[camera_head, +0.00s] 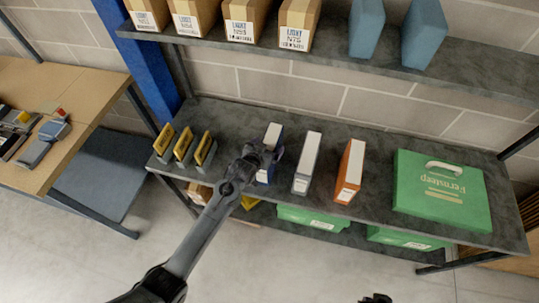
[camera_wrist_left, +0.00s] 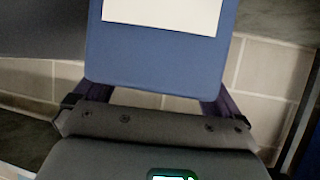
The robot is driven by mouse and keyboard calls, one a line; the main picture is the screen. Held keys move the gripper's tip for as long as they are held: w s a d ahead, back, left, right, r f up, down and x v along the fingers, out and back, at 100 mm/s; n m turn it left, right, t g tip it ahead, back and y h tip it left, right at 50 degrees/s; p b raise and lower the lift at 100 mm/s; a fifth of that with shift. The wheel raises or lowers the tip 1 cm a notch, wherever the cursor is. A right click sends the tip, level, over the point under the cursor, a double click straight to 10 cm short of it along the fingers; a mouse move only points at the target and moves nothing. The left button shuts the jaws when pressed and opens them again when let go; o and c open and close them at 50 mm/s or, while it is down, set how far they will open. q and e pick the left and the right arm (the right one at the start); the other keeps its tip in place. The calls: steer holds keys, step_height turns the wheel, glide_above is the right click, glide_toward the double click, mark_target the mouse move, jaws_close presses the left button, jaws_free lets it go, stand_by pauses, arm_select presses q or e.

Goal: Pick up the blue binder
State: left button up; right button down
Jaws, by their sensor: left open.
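The blue binder (camera_head: 272,136) stands upright on the middle shelf, with a white label on its spine. In the left wrist view the binder (camera_wrist_left: 155,60) fills the top centre, blue with a white panel. My left gripper (camera_head: 264,153) is at the binder's front, covering part of it. It is open, and its two dark fingers show near the binder's lower left and right corners in the wrist view. I cannot tell whether they touch it. A small dark part at the bottom edge of the head view looks like my right gripper (camera_head: 376,298); its jaws cannot be made out.
A white-spined grey binder (camera_head: 307,163) and an orange binder (camera_head: 350,172) stand right of the blue one. Several yellow-and-grey holders (camera_head: 184,145) stand to its left. A green case (camera_head: 442,190) lies at the right. An upper shelf (camera_head: 330,57) with boxes overhangs behind.

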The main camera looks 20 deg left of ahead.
arm_select(q)
jaws_close()
stand_by(0.7)
